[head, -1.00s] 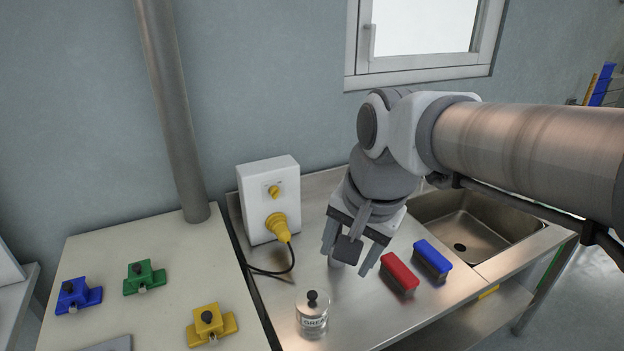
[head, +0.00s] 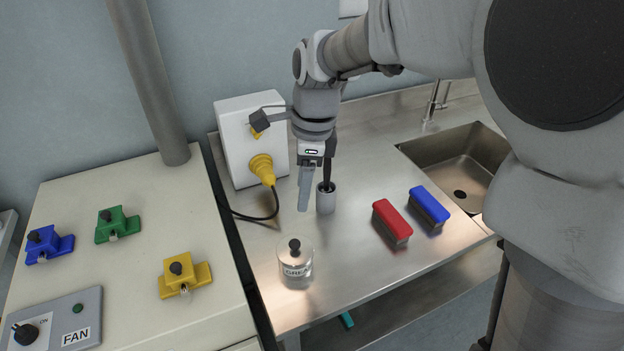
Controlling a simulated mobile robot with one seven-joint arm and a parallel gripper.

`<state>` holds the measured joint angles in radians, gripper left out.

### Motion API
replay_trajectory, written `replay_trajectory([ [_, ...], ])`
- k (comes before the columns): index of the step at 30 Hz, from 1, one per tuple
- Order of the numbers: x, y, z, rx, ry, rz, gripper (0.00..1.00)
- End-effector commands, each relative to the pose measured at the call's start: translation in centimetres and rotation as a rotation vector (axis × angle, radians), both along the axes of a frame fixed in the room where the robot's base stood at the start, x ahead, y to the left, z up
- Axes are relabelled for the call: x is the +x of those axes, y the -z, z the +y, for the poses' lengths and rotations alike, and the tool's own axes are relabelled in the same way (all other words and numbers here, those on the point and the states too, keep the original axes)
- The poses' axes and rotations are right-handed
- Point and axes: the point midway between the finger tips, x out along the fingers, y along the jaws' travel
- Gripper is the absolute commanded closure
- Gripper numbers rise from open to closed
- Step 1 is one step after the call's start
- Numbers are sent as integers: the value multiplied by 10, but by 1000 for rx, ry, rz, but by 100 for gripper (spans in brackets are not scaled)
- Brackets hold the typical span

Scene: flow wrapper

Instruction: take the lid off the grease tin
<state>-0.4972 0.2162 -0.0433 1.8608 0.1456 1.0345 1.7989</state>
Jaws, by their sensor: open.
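The grease tin (head: 297,272) stands upright on the steel worktop near its front left. It is a short, pale, shiny cylinder with a partly readable dark label. Its lid (head: 294,254), with a black knob, sits on top. My gripper (head: 307,204) is open and empty, pointing down behind the tin and a little to its right, apart from the lid. One finger shows clearly; the other is hard to make out.
A grey cup (head: 326,203) with a dark upright thing stands close beside my gripper. A white box with a yellow plug (head: 262,168) and cable is behind left. Red (head: 391,220) and blue (head: 429,206) brushes lie right, before the sink (head: 456,165).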

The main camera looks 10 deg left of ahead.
Motion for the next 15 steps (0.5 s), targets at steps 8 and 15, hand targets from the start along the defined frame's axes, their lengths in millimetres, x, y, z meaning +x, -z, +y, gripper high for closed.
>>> replay_trajectory([
  [8, -3, 64, 7, -3, -4, 4, 37],
  [15, -3, 93, 11, 0, -3, 1, 37],
])
